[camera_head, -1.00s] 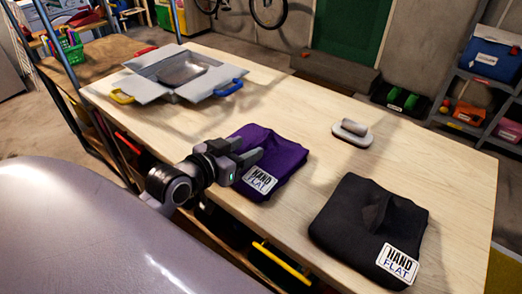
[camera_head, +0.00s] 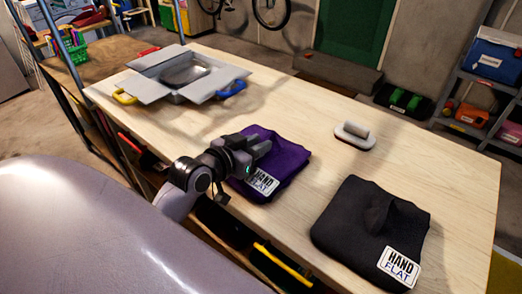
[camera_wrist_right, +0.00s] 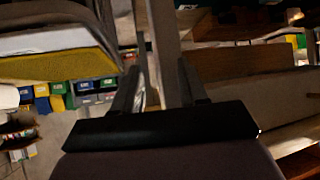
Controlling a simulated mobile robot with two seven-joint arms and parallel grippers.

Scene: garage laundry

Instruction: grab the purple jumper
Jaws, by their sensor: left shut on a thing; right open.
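The purple jumper (camera_head: 287,170) lies folded on the wooden table, with a white "HAND FLAT" label (camera_head: 262,181) at its front corner. My left gripper (camera_head: 263,147) is over the jumper's left part, shut on its cloth. The gripper and wrist hide that part of the jumper. A black folded garment (camera_head: 350,215), also labelled "HAND FLAT", lies at the front right, apart from the purple one. My right gripper shows only in the right wrist view (camera_wrist_right: 160,88), open, with nothing seen held between its fingers.
The wooden table (camera_head: 300,110) has clear room behind the jumper. A grey open-flapped box (camera_head: 180,73) with coloured handles stands at the back left. Shelves (camera_head: 485,95) with bins stand beyond.

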